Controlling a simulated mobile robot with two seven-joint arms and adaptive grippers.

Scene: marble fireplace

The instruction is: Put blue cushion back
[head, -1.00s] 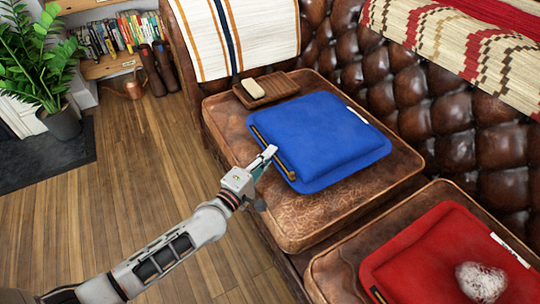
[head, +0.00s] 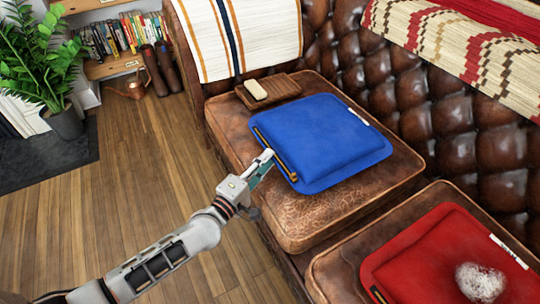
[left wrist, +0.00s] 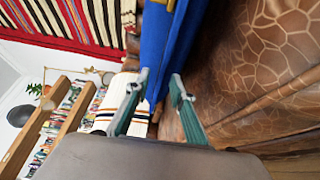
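The blue cushion (head: 325,140) lies flat on a brown leather seat (head: 298,228) of the sofa. A dark and gold strip (head: 274,154) runs along its left edge. My left gripper (head: 266,160) is at that left edge, close to the strip. In the left wrist view the fingers of my left gripper (left wrist: 162,88) stand apart, and the edge of the blue cushion (left wrist: 164,55) shows in and beyond the gap between them. I cannot tell whether either finger touches it. My right gripper is not in view.
A wooden tray (head: 284,83) with a pale bar (head: 256,90) sits behind the cushion. A red cushion (head: 425,250) with a white fluffy thing (head: 481,281) lies on the right-hand seat. The tufted backrest (head: 425,105) rises behind. The wooden floor (head: 130,190) at left is clear.

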